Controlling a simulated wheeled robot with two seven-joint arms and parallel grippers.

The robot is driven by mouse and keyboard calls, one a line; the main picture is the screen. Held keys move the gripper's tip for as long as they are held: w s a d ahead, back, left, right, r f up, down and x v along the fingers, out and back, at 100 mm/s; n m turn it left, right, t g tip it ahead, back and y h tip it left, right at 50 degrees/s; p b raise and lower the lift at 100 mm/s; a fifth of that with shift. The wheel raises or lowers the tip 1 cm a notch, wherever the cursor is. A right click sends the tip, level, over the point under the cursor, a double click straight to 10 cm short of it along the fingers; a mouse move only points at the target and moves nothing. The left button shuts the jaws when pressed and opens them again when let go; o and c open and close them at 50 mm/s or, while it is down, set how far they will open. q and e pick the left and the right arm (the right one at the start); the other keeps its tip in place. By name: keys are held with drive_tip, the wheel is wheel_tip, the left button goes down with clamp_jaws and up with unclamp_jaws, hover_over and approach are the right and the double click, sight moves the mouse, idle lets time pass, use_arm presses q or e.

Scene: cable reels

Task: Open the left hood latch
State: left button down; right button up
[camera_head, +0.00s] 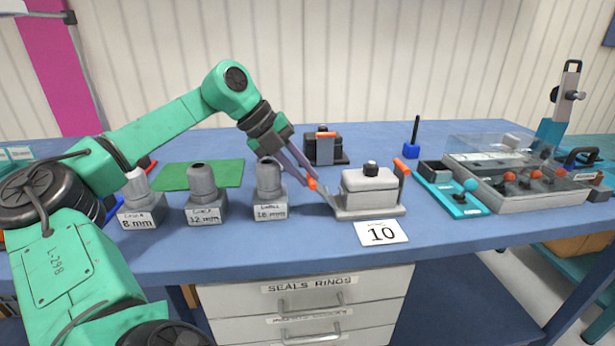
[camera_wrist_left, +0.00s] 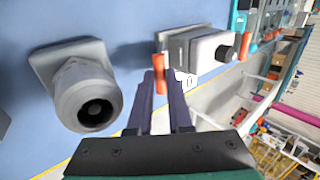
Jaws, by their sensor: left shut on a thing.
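The grey hood (camera_head: 369,187) with a black knob sits on a grey base near the table's front edge; it also shows in the wrist view (camera_wrist_left: 205,48). The left latch (camera_head: 313,184) has an orange tip and leans outward to the left, away from the hood. The right latch (camera_head: 402,167) has an orange tip and stands nearly upright against the hood. My left gripper (camera_head: 308,177) is shut on the left latch's orange handle. In the wrist view the handle (camera_wrist_left: 162,66) shows at the fingertips. My right gripper is not in view.
Grey glands labelled 16 mm (camera_head: 268,190), 12 mm (camera_head: 206,196) and 8 mm (camera_head: 138,200) stand left of the hood. A card reading 10 (camera_head: 381,233) lies in front. Behind is a dark unit with an orange handle (camera_head: 325,146). A teal fixture (camera_head: 452,193) stands right.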

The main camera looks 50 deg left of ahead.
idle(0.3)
use_arm(q)
drive_tip(key=c, duration=0.8)
unclamp_jaws()
drive_tip(key=shift+f, duration=0.1)
drive_tip(key=shift+c, duration=0.2)
